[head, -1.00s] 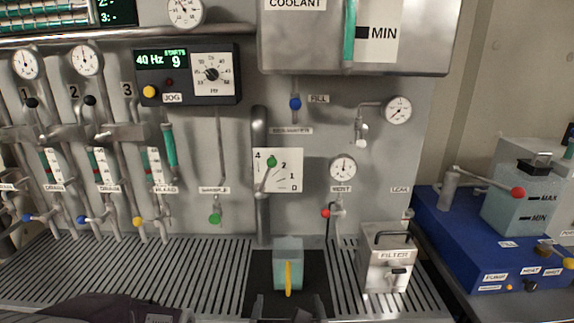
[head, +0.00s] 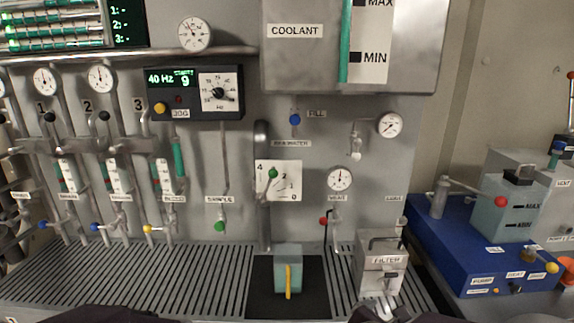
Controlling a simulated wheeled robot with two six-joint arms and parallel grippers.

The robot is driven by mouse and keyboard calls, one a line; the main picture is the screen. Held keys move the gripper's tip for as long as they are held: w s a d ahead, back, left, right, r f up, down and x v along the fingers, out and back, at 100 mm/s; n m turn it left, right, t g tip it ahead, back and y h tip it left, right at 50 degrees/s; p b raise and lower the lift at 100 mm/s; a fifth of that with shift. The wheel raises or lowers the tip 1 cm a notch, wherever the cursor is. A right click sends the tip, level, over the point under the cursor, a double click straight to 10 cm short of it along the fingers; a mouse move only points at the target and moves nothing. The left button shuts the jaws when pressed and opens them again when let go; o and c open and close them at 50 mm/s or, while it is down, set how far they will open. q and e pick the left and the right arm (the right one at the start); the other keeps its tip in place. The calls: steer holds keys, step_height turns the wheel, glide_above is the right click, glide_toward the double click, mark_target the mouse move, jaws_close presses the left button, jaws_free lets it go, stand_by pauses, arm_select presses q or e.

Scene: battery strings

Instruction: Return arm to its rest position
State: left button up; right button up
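Only small dark parts, which look like my own arms, show along the bottom edge of the head view, one left of the middle and one right of it. Neither gripper's fingertips can be seen, so I cannot tell what they hold. No part of my arms visibly touches the panel, the beaker or the filter box.
A teal beaker (head: 288,262) with a yellow handle stands on a dark pad (head: 260,296) set in the slotted bench (head: 185,285). A filter box (head: 381,274) stands right of it. Valves and gauges line the wall. A blue unit (head: 455,243) is at right.

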steer(key=s+d+f+m+g+y+p, duration=0.1)
steer(key=s+d+f+m+g, duration=0.15)
steer(key=s+m+g, duration=0.2)
steer(key=s+d+f+m+g+p, duration=0.1)
steer(key=s+d+f+m+g, duration=0.15)
steer(key=s+m, duration=0.3)
steer(key=a+f+m+y, duration=0.3)
steer(key=a+m+y, duration=0.4)
steer(key=m, duration=0.9)
steer(key=a, duration=0.3)
steer(key=shift+w+a, duration=0.15)
steer(key=shift+w, duration=0.25)
